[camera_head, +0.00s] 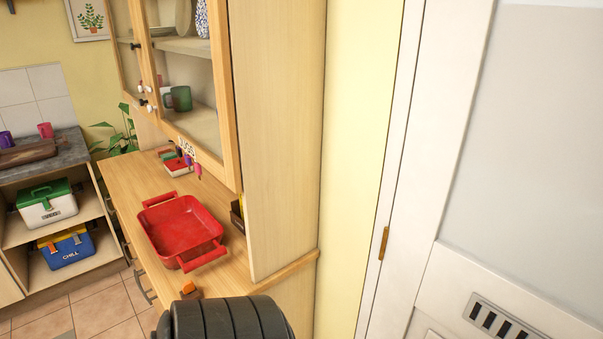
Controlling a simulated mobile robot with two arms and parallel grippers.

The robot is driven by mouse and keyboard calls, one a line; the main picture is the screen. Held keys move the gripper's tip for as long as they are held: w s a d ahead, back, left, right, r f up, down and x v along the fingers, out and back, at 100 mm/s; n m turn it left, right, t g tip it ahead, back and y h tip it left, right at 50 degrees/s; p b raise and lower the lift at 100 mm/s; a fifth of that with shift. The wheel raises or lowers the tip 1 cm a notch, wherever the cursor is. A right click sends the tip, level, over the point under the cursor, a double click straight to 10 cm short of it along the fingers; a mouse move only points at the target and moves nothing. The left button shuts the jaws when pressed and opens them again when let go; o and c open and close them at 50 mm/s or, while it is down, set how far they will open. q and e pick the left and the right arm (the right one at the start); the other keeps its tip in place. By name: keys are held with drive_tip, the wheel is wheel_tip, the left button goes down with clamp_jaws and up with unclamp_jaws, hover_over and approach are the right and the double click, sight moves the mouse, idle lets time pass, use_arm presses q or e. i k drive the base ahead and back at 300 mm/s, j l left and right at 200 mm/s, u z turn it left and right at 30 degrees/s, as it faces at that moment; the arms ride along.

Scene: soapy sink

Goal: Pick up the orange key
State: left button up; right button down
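A red tray (180,228) with handles lies on the wooden counter (130,190). A glass-door cabinet (275,130) stands above the counter. A white door (520,150) is at the right. A green-lidded box (48,206) and a blue box (66,250) stand on left shelves.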

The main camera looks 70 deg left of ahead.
sight(187, 288)
drive_tip(key=u, duration=3.05)
